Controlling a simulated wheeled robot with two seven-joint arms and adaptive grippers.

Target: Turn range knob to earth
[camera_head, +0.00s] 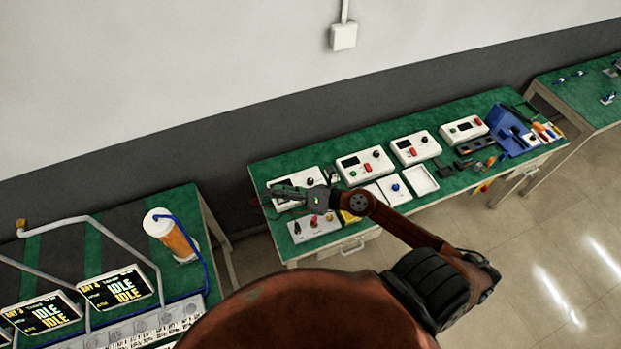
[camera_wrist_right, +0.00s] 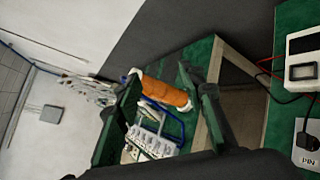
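Several white instrument boxes with dark displays and knobs stand in a row on the green bench (camera_head: 455,182). The leftmost box (camera_head: 313,176) has a dark knob (camera_head: 310,182) and is partly covered by my right gripper (camera_head: 274,191). No knob label is readable, so I cannot tell which is the range knob. In the right wrist view the right gripper (camera_wrist_right: 160,77) has its dark fingers apart with nothing held between them. A white box with a display (camera_wrist_right: 303,60) and a panel with a black knob (camera_wrist_right: 308,141) show at the right edge. My left gripper is not in view.
A white panel with coloured terminals (camera_head: 314,228) lies in front of the leftmost box. An open white tray (camera_head: 421,181) and a blue holder (camera_head: 509,128) stand further right. Another bench at left holds an orange canister (camera_head: 178,240) and screens reading IDLE (camera_head: 115,288).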

